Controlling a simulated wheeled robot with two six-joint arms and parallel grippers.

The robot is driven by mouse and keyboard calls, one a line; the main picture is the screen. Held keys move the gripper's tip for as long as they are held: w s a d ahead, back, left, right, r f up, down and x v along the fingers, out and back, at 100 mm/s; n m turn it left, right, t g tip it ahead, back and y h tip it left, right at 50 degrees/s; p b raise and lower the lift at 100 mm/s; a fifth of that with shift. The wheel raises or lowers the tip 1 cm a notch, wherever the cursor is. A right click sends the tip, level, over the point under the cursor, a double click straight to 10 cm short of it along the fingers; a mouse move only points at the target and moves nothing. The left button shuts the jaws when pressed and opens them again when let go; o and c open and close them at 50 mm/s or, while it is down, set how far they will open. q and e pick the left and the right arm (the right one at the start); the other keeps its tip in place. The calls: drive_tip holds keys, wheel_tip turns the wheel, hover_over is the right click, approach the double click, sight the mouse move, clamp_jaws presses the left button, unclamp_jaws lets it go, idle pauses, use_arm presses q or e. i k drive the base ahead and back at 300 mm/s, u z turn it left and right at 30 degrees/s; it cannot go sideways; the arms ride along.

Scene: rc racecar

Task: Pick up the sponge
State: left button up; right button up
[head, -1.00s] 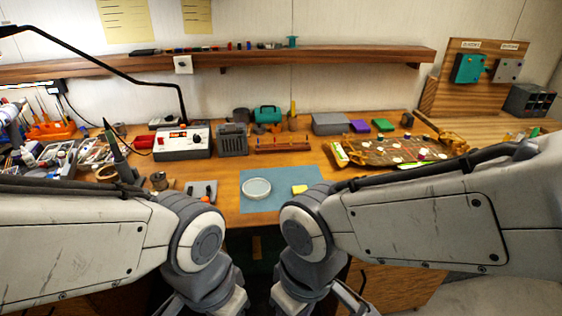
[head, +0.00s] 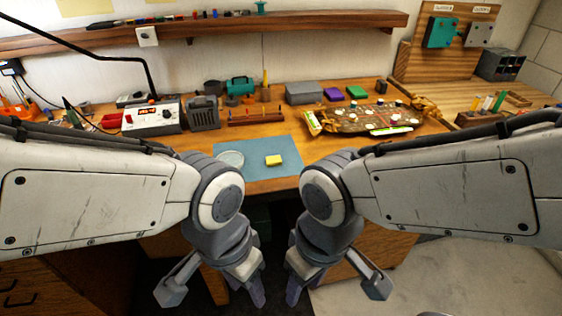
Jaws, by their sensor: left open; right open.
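The yellow sponge (head: 273,160) lies flat on the blue mat (head: 285,147), near the front edge of the workbench. My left gripper (head: 214,291) is low in the head view, below and in front of the bench edge, open and apart from the sponge. My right gripper (head: 334,287) hangs at a similar height to the right, also open and apart from the sponge. Nothing shows between the fingers of either gripper.
A clear round dish (head: 230,159) sits left of the sponge, partly hidden by my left arm. An RC car chassis (head: 365,118) stands to the right. Behind are a power supply (head: 152,117) and a wooden tool rack (head: 255,116). The mat around the sponge is clear.

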sight(276, 160)
drive_tip(key=k, duration=0.35)
drive_tip(key=u, duration=0.55)
drive_tip(key=i, duration=1.1)
drive_tip(key=u, duration=0.25)
